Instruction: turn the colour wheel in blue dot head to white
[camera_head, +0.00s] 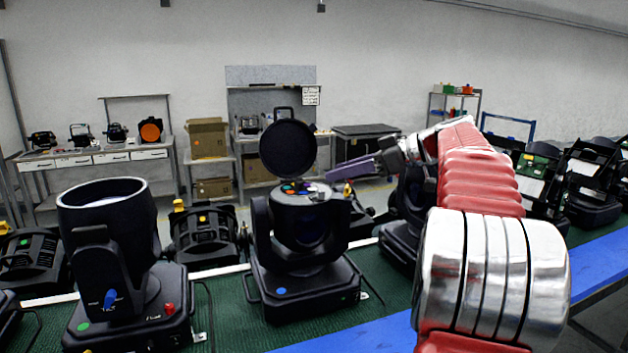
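The blue dot head (305,225) stands at the centre, a black moving head with a blue dot (281,291) on its base. Its round black lid (288,148) is tipped up open. Under the lid, the colour wheel (299,187) lies on top, with small patches of green, orange, blue and white; which colour is in the working position is too small to tell. My gripper (338,172) reaches in from the right, its dark fingers pointing left at the wheel's right side. The fingers overlap in this view, so their gap and any contact with the wheel cannot be told.
A green dot head (105,250) with an open-topped barrel stands at left. Another black head (405,215) is close right of the blue dot head, partly behind my arm. More fixtures line the green mat. A workbench (95,155) and boxes (207,138) stand behind.

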